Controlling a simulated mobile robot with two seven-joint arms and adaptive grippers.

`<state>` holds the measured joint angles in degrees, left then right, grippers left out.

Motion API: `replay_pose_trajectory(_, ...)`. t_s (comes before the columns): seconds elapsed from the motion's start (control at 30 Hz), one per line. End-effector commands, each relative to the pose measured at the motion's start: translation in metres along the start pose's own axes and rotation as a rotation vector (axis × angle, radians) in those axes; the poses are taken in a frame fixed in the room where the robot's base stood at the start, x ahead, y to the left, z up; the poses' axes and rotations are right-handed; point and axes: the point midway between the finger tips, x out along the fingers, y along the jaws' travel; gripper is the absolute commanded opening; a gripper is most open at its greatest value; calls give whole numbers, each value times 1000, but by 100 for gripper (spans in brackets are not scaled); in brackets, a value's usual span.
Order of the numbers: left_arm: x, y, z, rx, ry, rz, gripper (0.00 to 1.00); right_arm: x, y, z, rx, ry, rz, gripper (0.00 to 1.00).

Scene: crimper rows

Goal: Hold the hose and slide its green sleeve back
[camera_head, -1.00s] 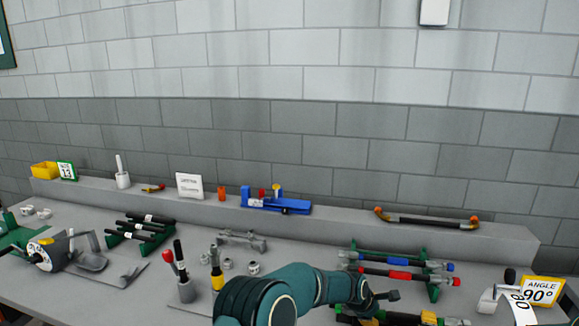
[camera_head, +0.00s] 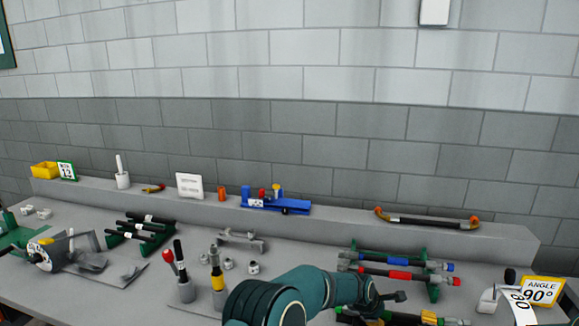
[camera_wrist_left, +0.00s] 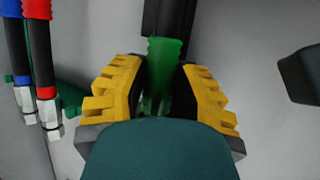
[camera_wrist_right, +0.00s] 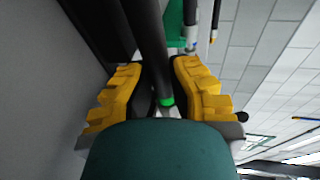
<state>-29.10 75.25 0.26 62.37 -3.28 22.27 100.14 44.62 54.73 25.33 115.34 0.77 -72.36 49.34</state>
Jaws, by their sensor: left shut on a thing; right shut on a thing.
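In the left wrist view my left gripper (camera_wrist_left: 163,98) has its yellow fingers either side of the green sleeve (camera_wrist_left: 164,54) and is shut on it. The black hose (camera_wrist_left: 170,18) runs on from the sleeve's upper end. In the right wrist view my right gripper (camera_wrist_right: 160,92) is shut on the black hose (camera_wrist_right: 146,38). A small green band (camera_wrist_right: 167,102) shows between its fingers. In the head view my teal arm reaches the front of the rack at the bottom, hiding part of what is held; green (camera_head: 429,317) shows at the bottom edge.
Hoses with a blue sleeve (camera_head: 432,265) and a red sleeve (camera_head: 399,274) lie close behind on the green rack (camera_head: 434,289). A blue fixture (camera_head: 275,204) and a bent hose (camera_head: 425,220) lie on the back ledge.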

Motion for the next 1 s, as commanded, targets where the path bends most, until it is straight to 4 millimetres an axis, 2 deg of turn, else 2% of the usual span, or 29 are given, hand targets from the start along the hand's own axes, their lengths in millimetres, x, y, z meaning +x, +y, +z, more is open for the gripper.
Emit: replay_pose_trajectory(1.0,10,-2,22,0,-1,-3,0,0,-2,1,1,-3,-3,0)
